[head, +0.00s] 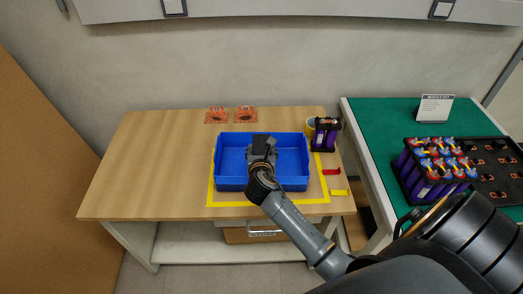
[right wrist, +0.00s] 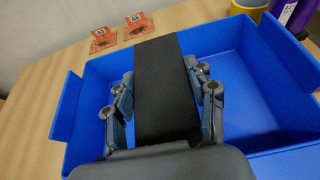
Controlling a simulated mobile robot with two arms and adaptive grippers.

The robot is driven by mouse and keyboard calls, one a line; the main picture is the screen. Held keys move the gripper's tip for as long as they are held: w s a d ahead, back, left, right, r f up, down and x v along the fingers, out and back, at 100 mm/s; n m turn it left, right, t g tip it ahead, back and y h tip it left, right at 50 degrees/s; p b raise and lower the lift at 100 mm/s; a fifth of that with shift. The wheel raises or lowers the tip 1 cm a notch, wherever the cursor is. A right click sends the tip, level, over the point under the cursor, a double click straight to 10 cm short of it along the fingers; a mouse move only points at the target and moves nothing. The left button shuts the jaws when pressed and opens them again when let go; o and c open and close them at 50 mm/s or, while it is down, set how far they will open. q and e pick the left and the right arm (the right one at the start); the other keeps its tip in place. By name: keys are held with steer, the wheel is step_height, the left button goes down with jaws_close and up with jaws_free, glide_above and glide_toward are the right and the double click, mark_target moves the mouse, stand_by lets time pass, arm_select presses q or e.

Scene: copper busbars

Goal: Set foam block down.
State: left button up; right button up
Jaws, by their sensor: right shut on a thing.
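The black foam block (right wrist: 165,85) is a dark rectangular slab between the fingers of my right gripper (right wrist: 167,98) in the right wrist view. The right gripper is shut on it, with one finger pad on each long side. In the head view the right gripper (head: 262,155) and the foam block (head: 261,140) are over the blue bin (head: 290,183). The bin is open and its visible floor looks empty in the right wrist view (right wrist: 255,90). I cannot tell whether the block touches the bin floor. My left gripper is not in view.
The bin stands inside a yellow outline (head: 318,200) on the wooden table (head: 140,165). Two orange cards (head: 245,114) lie behind it. A yellow mug (head: 310,127), purple cells (head: 326,134), and red (head: 332,171) and yellow (head: 340,192) strips are right. A green table (head: 385,130) holds a cell module (head: 437,168).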

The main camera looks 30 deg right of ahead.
steer(key=shift+f, duration=0.6)
steer(key=o, duration=0.9)
steer(key=shift+r, duration=0.3)
steer(key=v, duration=1.2)
steer(key=shift+r+p, duration=0.3)
